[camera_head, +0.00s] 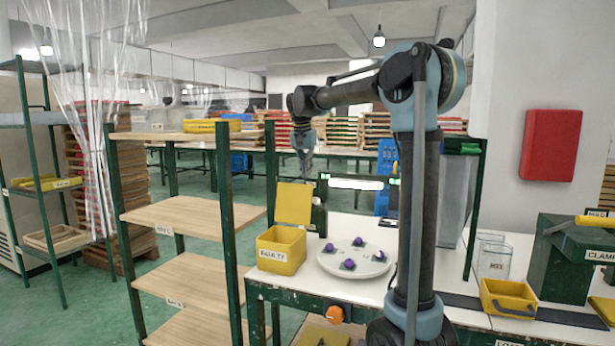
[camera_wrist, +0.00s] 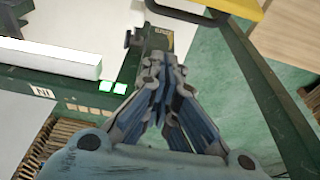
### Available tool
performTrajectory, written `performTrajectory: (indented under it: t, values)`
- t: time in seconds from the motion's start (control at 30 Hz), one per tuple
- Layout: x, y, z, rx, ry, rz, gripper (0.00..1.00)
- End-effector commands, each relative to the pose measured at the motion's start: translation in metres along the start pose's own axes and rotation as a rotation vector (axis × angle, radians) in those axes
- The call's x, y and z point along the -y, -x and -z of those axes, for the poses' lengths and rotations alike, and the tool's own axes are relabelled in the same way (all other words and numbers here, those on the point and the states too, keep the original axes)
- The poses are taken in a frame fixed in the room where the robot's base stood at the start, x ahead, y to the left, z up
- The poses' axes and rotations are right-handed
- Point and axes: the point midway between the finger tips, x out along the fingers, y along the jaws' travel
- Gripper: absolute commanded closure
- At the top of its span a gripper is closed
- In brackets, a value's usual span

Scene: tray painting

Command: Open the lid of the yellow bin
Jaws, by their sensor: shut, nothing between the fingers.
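The yellow bin (camera_head: 281,252), labelled "FAULTY", stands at the left end of the white worktable. Its yellow lid (camera_head: 294,203) is raised upright at the back of the bin, so the bin is open at the top. What lies inside the bin is hidden. My gripper (camera_head: 305,172) is above and behind the lid, apart from it, pointing down. In the wrist view my gripper (camera_wrist: 160,90) is shut with nothing in it. A yellow edge (camera_wrist: 235,8) shows at the top of the wrist view; I cannot tell for sure that it is the lid.
A round white plate (camera_head: 355,258) with several purple items lies right of the bin. A wooden shelf rack (camera_head: 195,207) stands to the left. A lit device (camera_head: 357,184) stands behind the table. A yellow tray (camera_head: 508,298) and green clamp machine (camera_head: 560,260) are at right.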

Motion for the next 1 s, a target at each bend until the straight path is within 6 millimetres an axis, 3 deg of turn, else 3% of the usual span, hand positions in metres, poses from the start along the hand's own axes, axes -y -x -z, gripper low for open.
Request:
performTrajectory:
  t: [0.47,0.7,1.0]
  values:
    - [-0.008,-0.084,0.005,0.0,-0.012,-0.003,1.0]
    - [-0.008,-0.067,-0.018,0.0,-0.009,-0.002,1.0]
    - [-0.008,-0.06,-0.026,0.0,-0.011,-0.003,1.0]
